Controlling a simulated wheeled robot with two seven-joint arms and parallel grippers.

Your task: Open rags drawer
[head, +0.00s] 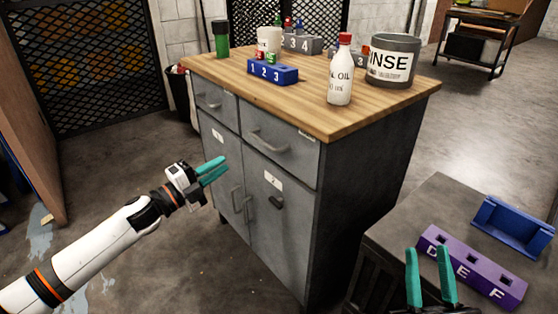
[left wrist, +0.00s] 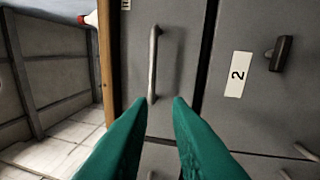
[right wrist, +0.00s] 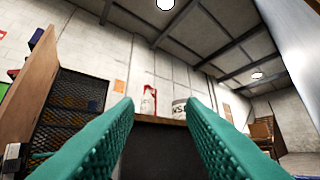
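A grey metal cabinet has two drawers under its wooden top. The right drawer (head: 285,165) has a bar handle (head: 267,141) and a small label I cannot read. The left drawer (head: 215,98) has a similar handle; I cannot tell which drawer is rags. My left gripper (head: 225,167) is open and empty, in front of the cabinet and apart from it. In the left wrist view, turned sideways, the right drawer's handle (left wrist: 153,65) shows beyond and between the fingertips (left wrist: 159,100). My right gripper (head: 428,250) is open and empty, near the lower right cart.
Doors (head: 273,215) with handles and a black latch (head: 276,201) are below the drawers. A bottle (head: 340,80), rinse bucket (head: 393,60) and blue numbered block (head: 272,72) stand on top. A purple block (head: 470,268) and blue tray (head: 512,226) are on the cart.

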